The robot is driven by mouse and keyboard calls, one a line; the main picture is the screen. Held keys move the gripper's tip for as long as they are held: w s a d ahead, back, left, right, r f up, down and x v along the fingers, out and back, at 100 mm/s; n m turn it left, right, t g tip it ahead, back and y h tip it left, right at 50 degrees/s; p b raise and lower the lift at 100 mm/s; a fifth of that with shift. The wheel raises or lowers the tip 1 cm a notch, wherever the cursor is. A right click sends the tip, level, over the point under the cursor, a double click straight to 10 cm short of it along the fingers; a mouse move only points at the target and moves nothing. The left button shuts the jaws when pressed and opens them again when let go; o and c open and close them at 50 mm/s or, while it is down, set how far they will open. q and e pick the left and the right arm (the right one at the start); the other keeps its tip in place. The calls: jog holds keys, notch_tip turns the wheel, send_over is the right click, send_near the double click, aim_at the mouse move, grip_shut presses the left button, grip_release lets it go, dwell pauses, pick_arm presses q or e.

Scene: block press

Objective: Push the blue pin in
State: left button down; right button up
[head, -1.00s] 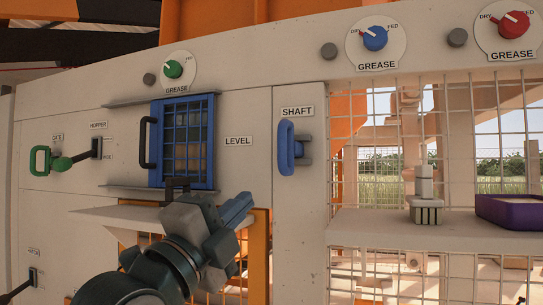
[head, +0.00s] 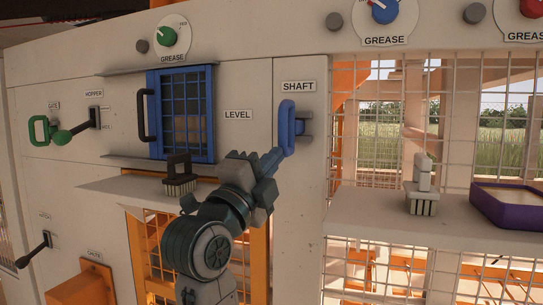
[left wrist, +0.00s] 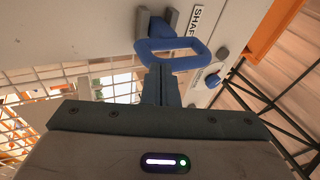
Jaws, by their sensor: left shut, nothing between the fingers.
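The blue pin is a loop-shaped blue handle (head: 288,128) on a grey mount, standing out from the pale panel under the SHAFT label. My left gripper (head: 278,154) comes up from below, and its shut fingertips are at the lower end of the blue handle. In the left wrist view the handle (left wrist: 181,65) lies just beyond the narrow shut fingers (left wrist: 155,75), which overlap its lower left edge. I cannot tell whether they touch it. My right gripper is not in view.
To the left are a blue-framed mesh hatch (head: 185,115) and a shelf (head: 130,188) with a dark brush (head: 180,172). To the right, another shelf (head: 375,208) holds a pale brush (head: 422,190) and a purple tray (head: 505,214). Grease dials (head: 174,37) are above.

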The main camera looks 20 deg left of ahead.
pick_arm(q)
jog(key=w+b, duration=0.1)
jog(key=w, duration=0.2)
jog(key=shift+w+r, duration=0.1)
dwell(0.3)
